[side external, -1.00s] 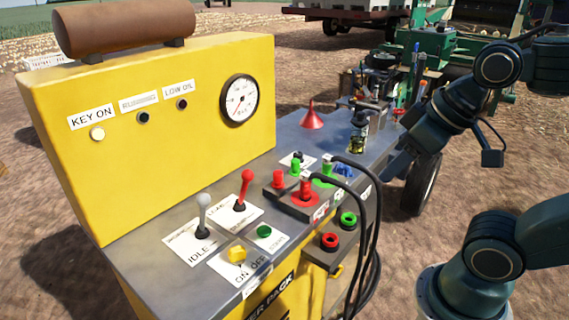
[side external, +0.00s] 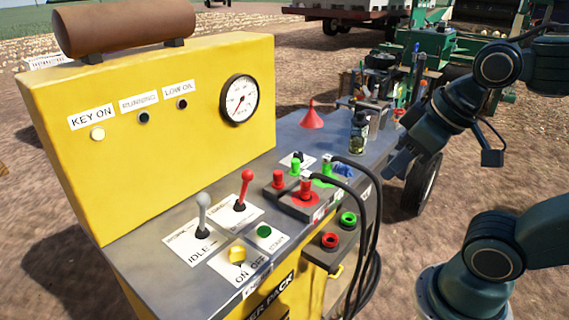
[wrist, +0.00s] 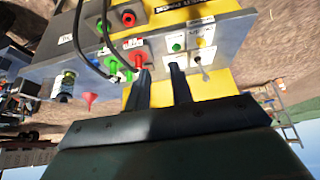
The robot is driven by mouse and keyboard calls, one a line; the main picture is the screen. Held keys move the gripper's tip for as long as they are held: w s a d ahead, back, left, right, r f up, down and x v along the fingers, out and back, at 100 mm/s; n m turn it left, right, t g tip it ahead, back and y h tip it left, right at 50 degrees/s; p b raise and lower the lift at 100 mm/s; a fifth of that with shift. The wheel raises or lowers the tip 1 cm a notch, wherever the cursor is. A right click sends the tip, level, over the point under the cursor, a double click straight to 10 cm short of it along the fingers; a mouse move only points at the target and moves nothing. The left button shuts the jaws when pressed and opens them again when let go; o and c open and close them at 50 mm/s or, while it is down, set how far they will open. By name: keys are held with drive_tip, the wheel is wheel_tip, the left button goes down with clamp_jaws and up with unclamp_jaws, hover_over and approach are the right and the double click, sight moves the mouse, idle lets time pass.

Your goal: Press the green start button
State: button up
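The green start button (side external: 264,231) sits on a white label on the grey top of the yellow power pack, beside the yellow key switch (side external: 237,253). In the wrist view the green button (wrist: 176,47) shows just beyond the fingertips, with the yellow switch (wrist: 201,42) to its right. My gripper (side external: 392,168) is at the right in the side view, beyond the pack's right end and apart from the button. In the wrist view my gripper (wrist: 160,70) shows two dark fingers with a gap between them, open and empty.
A grey lever (side external: 202,215) and a red lever (side external: 243,190) stand behind the switches. Red and green terminals with black cables (side external: 372,215) lie right of the button. A red funnel (side external: 311,118) and a bottle (side external: 359,132) stand at the far end of the top.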

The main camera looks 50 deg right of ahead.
clamp_jaws()
idle(1.4)
